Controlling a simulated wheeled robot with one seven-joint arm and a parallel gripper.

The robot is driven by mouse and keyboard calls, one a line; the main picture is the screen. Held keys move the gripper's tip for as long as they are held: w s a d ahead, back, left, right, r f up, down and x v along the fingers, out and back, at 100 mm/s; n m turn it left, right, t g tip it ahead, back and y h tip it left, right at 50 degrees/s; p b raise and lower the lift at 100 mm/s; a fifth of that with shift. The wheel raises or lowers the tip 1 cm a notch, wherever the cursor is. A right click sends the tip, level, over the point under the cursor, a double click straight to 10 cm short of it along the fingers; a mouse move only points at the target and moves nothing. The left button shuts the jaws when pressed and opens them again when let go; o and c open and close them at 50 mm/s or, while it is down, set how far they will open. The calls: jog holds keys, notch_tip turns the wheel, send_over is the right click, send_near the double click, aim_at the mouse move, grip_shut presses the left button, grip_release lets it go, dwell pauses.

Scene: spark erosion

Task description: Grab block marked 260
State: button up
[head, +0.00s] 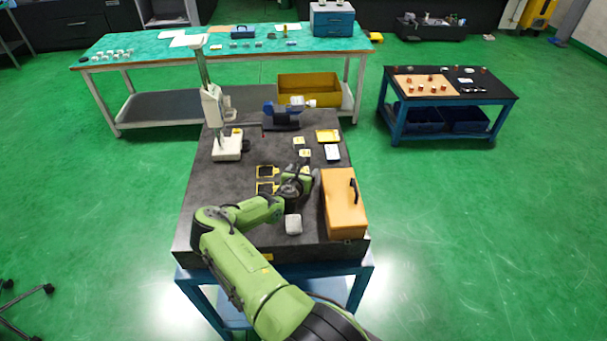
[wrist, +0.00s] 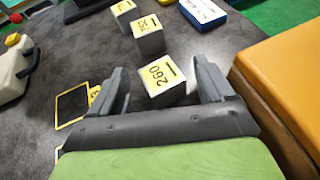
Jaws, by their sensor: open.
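The block marked 260 (wrist: 163,82) is a grey metal block with a yellow label on top, standing on the dark table. My gripper (wrist: 163,88) is open, with one finger on either side of the block in the wrist view. The block shows between the fingertips; I cannot tell whether it lies fully between them or just beyond. In the head view my gripper (head: 303,172) is over the right middle of the table, and my arm hides the block there.
Two more labelled blocks stand in line beyond, the nearer one (wrist: 148,36) and a farther one (wrist: 124,14). An orange box (head: 343,203) stands close on the right. Black yellow-edged plates (head: 266,171) lie left. A measuring stand (head: 228,146) is at the back left.

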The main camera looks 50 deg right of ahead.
jog(key=shift+a, duration=0.1)
jog(key=shift+c, duration=0.5)
jog(key=c, duration=1.1)
notch_tip(320, 180, up, 10)
jog(key=shift+r+p, duration=0.1)
jog(key=shift+p, duration=0.45)
